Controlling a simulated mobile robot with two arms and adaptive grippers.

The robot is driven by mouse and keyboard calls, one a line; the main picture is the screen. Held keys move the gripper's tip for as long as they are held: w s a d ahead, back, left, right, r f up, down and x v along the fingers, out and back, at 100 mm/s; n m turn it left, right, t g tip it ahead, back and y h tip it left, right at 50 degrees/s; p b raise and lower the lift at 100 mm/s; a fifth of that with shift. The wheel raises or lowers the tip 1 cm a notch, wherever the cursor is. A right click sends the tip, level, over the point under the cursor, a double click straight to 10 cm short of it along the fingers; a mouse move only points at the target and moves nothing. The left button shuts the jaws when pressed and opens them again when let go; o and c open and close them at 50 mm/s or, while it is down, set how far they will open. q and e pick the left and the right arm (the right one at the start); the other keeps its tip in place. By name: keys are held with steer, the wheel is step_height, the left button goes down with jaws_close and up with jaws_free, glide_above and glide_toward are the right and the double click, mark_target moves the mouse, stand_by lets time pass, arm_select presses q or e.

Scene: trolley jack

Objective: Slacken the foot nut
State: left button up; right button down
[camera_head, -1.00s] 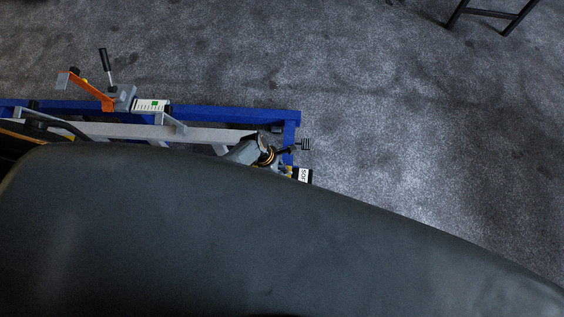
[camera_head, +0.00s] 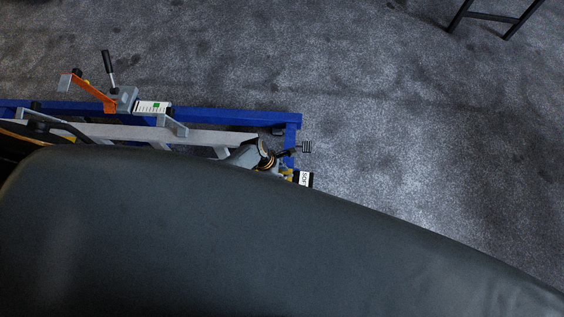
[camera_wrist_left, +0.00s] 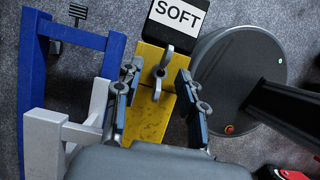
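The foot nut (camera_wrist_left: 162,66) is a grey winged piece standing on a yellow plate (camera_wrist_left: 150,103) in the left wrist view. A black block marked SOFT (camera_wrist_left: 175,20) sits just beyond it and also shows in the head view (camera_head: 304,179). My left gripper (camera_wrist_left: 159,74) is open, with one finger on each side of the nut. Gaps show between the fingers and the wings; I see no clear contact. In the head view my left gripper (camera_head: 284,158) is at the right end of the blue frame, partly hidden, and the nut cannot be made out. My right gripper is not in view.
A blue frame (camera_head: 230,117) with a pale grey beam (camera_head: 200,136) runs left. An orange lever (camera_head: 93,91), a black-handled lever (camera_head: 108,69) and a white gauge plate (camera_head: 151,106) stand on it. Black stand legs (camera_head: 488,14) are at top right. The carpet between is clear.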

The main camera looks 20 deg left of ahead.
arm_select(q)
steer(key=shift+r, duration=0.2)
steer(key=v, duration=1.1)
steer(key=shift+a+r, duration=0.25)
steer(key=shift+r, duration=0.05)
steer(key=shift+s, duration=0.1)
stand_by(0.4)
